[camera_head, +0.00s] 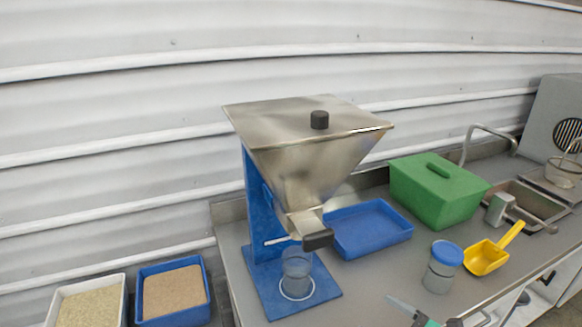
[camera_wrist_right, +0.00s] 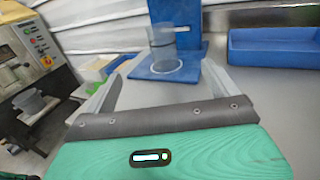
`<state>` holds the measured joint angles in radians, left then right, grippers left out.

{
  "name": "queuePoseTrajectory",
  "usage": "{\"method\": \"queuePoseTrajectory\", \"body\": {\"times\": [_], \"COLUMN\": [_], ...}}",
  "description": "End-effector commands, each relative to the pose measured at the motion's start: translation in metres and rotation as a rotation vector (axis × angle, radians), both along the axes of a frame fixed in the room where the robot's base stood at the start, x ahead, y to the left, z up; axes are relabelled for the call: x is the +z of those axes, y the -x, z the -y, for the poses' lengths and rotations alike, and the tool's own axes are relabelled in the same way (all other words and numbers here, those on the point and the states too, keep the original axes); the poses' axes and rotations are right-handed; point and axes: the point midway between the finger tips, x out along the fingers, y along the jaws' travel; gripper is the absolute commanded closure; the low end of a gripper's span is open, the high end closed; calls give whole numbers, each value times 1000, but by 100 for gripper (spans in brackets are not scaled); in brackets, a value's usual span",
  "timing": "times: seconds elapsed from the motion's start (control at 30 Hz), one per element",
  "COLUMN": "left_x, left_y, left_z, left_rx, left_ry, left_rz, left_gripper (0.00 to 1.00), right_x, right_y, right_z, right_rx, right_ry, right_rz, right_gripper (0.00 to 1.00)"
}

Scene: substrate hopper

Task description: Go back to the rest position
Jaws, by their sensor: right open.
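The steel hopper (camera_head: 310,140) with a black lid knob stands on a blue stand (camera_head: 262,215). A clear cup (camera_head: 297,272) stands upright on the stand's base below the spout, and it also shows in the right wrist view (camera_wrist_right: 161,48). My right gripper (camera_head: 420,314) is partly in view at the bottom edge of the head view, in front of the jar and apart from it. In the right wrist view its two fingers (camera_wrist_right: 163,75) are spread, with nothing between them. My left gripper is in neither view.
A blue tray (camera_head: 368,228), a green box (camera_head: 438,188), a blue-lidded jar (camera_head: 442,267) and a yellow scoop (camera_head: 490,255) are on the grey counter. Two bins of granular material, white (camera_head: 122,290) and blue (camera_head: 172,318), stand at the left. A control-panel machine (camera_wrist_right: 35,50) is in the wrist view.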

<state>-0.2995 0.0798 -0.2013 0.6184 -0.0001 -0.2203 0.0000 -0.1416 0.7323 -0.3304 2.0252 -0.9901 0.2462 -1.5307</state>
Motion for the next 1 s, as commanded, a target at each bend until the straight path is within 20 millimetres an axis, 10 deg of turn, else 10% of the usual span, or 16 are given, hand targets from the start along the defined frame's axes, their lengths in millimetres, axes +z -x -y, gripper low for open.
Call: {"method": "queuePoseTrajectory", "body": {"times": [0.67, 1.0], "left_x": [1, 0], "left_y": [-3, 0], "left_z": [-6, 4], "left_rx": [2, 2], "left_ry": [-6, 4], "left_rz": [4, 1], "left_gripper": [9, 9], "right_x": [12, -48], "right_y": [-5, 54], "right_z": [32, 71], "right_rx": [-435, -989], "right_ry": [-731, -1646], "right_rz": [-407, -906], "right_gripper": [9, 9]}}
